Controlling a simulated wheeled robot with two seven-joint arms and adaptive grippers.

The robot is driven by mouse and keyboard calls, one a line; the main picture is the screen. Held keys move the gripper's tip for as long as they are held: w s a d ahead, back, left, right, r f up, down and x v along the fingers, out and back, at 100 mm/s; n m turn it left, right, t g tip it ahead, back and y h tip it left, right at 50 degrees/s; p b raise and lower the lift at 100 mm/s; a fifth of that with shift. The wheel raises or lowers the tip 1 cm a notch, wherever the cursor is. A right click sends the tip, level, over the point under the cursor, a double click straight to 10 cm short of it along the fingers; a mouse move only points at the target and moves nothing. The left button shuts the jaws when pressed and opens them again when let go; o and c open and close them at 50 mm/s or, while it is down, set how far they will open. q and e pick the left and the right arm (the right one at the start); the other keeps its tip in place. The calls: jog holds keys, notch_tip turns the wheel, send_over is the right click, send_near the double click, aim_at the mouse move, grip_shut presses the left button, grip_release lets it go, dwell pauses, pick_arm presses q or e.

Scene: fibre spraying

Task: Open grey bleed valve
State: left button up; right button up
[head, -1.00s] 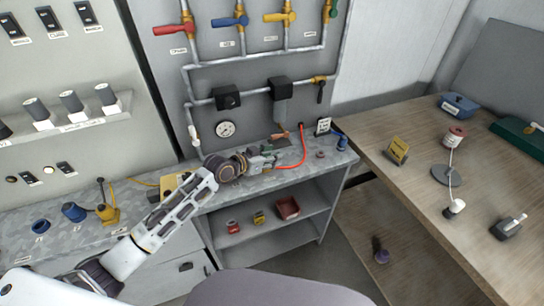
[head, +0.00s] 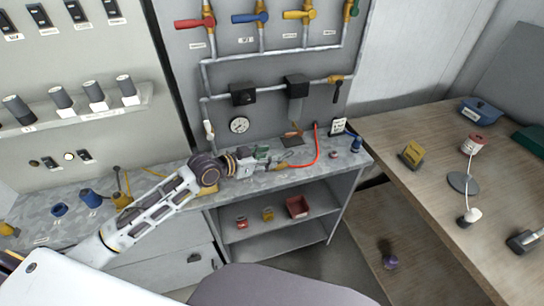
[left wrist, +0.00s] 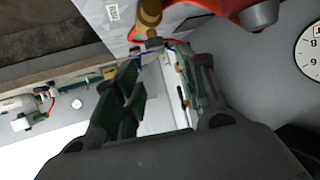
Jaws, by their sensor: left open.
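A valve with a yellow body and dark grey handle (head: 336,91) sits at the right end of the lower wall pipe in the head view. Its handle hangs down. I cannot be sure that it is the bleed valve. My left gripper (head: 284,160) is over the grey bench, below and left of that valve, and clearly apart from it. In the left wrist view its two green-lined fingers (left wrist: 160,62) are spread with no object held between them. A brass fitting (left wrist: 150,14) and a red part (left wrist: 222,9) show beyond the fingertips. My right gripper is not in view.
A round gauge (head: 239,125) and black boxes (head: 243,94) are on the wall panel. A red hose (head: 312,152) curves over the bench right of my gripper. Coloured lever valves (head: 250,18) line the upper pipe. A wooden table (head: 430,197) stands at the right.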

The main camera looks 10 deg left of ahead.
pick_arm(q)
jog(key=shift+v, duration=1.5)
